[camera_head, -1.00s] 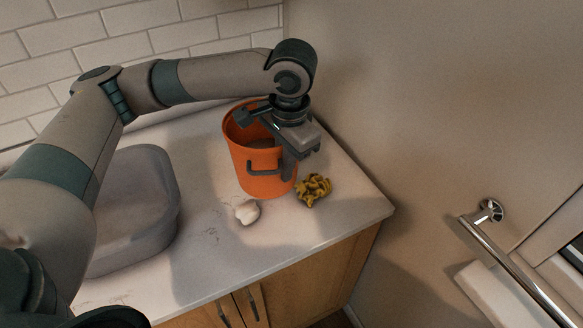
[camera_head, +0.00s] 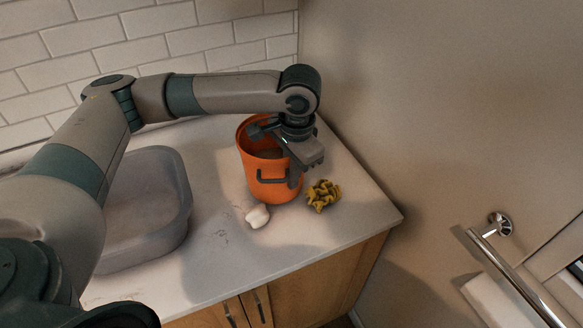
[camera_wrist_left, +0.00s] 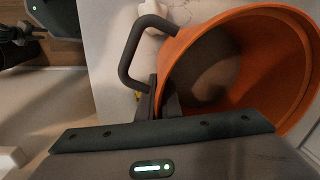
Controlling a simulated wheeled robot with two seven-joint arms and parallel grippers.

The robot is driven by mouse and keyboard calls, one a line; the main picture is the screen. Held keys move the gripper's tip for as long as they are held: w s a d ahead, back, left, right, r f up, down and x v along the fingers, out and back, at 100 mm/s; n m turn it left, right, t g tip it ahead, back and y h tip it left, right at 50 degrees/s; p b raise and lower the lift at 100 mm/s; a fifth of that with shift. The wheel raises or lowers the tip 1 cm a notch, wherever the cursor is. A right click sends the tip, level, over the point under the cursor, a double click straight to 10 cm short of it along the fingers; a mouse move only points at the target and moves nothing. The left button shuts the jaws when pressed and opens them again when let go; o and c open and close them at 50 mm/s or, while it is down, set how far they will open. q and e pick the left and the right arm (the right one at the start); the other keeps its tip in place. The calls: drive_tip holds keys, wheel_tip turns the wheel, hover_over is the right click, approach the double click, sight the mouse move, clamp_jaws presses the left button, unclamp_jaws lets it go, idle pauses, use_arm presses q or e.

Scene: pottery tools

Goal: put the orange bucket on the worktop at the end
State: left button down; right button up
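The orange bucket (camera_head: 268,187) is upright at the right end of the worktop (camera_head: 222,262). It has a dark handle on its side and an open top. Whether its base touches the worktop I cannot tell for sure. My left gripper (camera_head: 293,172) is at the bucket's right rim, pointing down. In the left wrist view the fingers (camera_wrist_left: 163,100) are close together on the wall of the bucket (camera_wrist_left: 283,40), beside the handle. The gripper hides part of the rim.
A yellow crumpled thing (camera_head: 323,195) lies right of the bucket, and a small white thing (camera_head: 257,216) lies in front of it. A grey basin (camera_head: 185,205) is on the left. Walls close the back and right. The worktop's front has free room.

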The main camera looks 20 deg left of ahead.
use_arm(q)
drive_tip(key=shift+w+f, duration=0.1)
drive_tip(key=shift+f, duration=0.75)
drive_tip(key=c, duration=2.3)
unclamp_jaws()
drive_tip(key=shift+f, duration=0.2)
drive_tip(key=o, duration=0.4)
drive_tip(key=shift+c, duration=0.2)
drive_tip(key=shift+s+r, duration=0.1)
drive_tip(key=shift+s, duration=0.1)
drive_tip(key=shift+r, duration=0.1)
wheel_tip(320, 180, up, 12)
drive_tip(key=d+b, duration=0.1)
drive_tip(key=b, duration=0.1)
drive_tip(key=shift+s, duration=0.2)
